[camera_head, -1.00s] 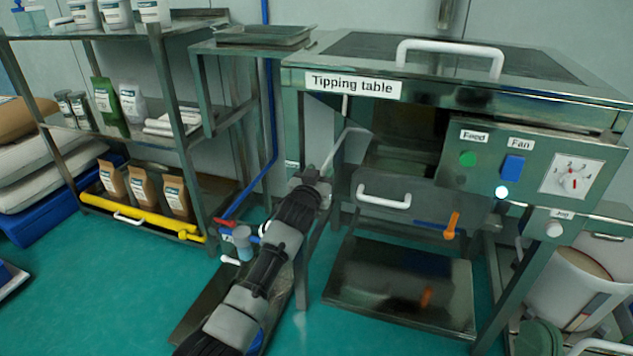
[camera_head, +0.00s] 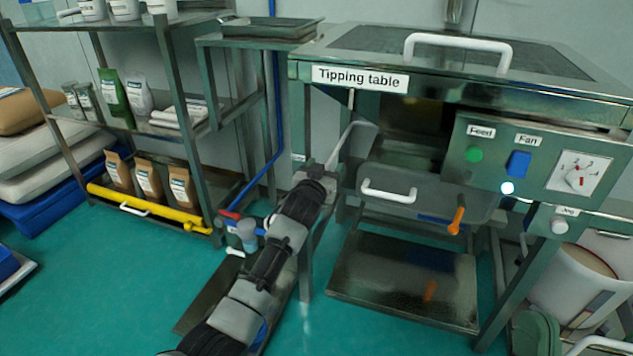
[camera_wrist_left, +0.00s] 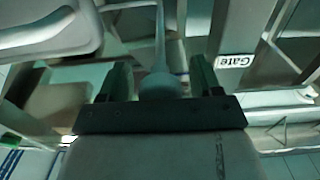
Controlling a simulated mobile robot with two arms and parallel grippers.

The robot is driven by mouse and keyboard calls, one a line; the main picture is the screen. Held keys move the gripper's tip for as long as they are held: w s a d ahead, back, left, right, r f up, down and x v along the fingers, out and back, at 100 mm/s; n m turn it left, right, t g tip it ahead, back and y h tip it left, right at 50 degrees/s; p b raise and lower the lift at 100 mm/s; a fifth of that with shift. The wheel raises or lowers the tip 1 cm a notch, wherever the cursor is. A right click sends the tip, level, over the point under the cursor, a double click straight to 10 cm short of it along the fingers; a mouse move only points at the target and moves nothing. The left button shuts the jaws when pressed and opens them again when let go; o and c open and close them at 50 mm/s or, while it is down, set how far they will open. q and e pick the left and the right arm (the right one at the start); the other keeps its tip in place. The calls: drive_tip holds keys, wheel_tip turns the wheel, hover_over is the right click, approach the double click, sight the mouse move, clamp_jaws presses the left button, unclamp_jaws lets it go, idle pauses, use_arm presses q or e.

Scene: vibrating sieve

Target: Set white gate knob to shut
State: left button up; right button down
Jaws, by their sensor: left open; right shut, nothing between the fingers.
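The white gate knob (camera_wrist_left: 158,86) shows in the left wrist view as a pale rounded end on a thin rod, beside the "Gate" label (camera_wrist_left: 236,61). My left gripper (camera_wrist_left: 160,78) is open, with one dark finger on each side of the knob; I cannot tell whether either finger touches it. In the head view my left gripper (camera_head: 328,178) is beside the left front leg of the tipping table. A pale bent rod (camera_head: 346,144) rises from just beyond it; the knob itself is hidden there. My right gripper is not in view.
The tipping table (camera_head: 440,88) stands over my left gripper. A drawer-like bin with a white handle (camera_head: 388,192) and an orange lever (camera_head: 456,221) are to the right. A shelf with a yellow bar (camera_head: 150,208) stands left.

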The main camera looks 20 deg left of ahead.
use_arm(q)
drive_tip(key=s+p, duration=0.3)
drive_tip(key=s, duration=0.7)
drive_tip(key=shift+a, duration=0.2)
use_arm(e)
drive_tip(key=w+f+g+h, duration=0.3)
drive_tip(key=w+f+g, duration=0.1)
drive_tip(key=f+g, duration=0.4)
drive_tip(key=shift+w+d+f+g, duration=0.15)
drive_tip(key=shift+d+f+g, duration=0.1)
drive_tip(key=shift+f+g, duration=0.25)
drive_tip(key=shift+r, duration=0.1)
